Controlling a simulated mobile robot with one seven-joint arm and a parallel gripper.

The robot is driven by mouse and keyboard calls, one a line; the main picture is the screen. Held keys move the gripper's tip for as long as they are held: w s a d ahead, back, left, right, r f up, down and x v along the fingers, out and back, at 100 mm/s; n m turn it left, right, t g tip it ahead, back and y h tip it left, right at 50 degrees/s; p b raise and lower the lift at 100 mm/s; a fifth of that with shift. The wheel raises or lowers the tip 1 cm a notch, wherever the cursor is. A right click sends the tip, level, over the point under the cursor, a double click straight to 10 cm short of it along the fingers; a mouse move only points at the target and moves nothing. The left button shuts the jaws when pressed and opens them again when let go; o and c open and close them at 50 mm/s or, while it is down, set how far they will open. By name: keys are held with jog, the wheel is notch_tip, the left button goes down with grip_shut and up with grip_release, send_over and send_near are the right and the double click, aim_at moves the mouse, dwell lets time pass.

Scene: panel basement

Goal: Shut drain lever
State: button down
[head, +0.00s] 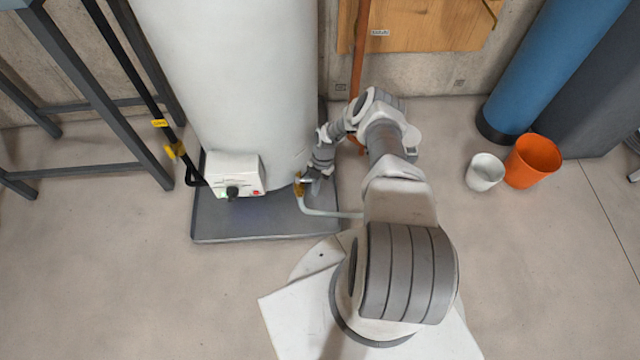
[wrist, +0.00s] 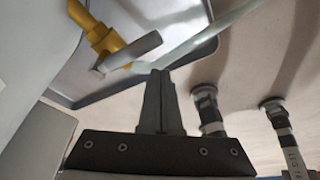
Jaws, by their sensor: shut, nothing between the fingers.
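The drain valve is a yellow fitting low on the side of the white tank (head: 235,80); it shows in the head view (head: 298,186) and at the upper left of the wrist view (wrist: 104,38). Its grey bar-shaped lever (wrist: 134,50) lies slantwise across the fitting in the wrist view. A pale hose (head: 330,213) runs from the valve to the right. My gripper (wrist: 157,73) is shut and empty, its fingertips close to the lever and hose. I cannot tell whether they touch. In the head view my gripper (head: 314,181) partly hides the valve area.
The tank stands on a grey tray (head: 250,228) with a raised rim. A white control box (head: 233,172) sits left of the valve. A white bucket (head: 485,172) and orange bucket (head: 533,161) stand right, near a blue cylinder (head: 560,65). A dark metal frame (head: 85,85) is left.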

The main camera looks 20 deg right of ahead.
notch_tip(320, 180, up, 9)
jog(key=w+p, duration=0.2)
jog(key=p, duration=0.1)
jog(key=shift+d+r, duration=0.2)
jog(key=shift+s, duration=0.15)
dwell(0.4)
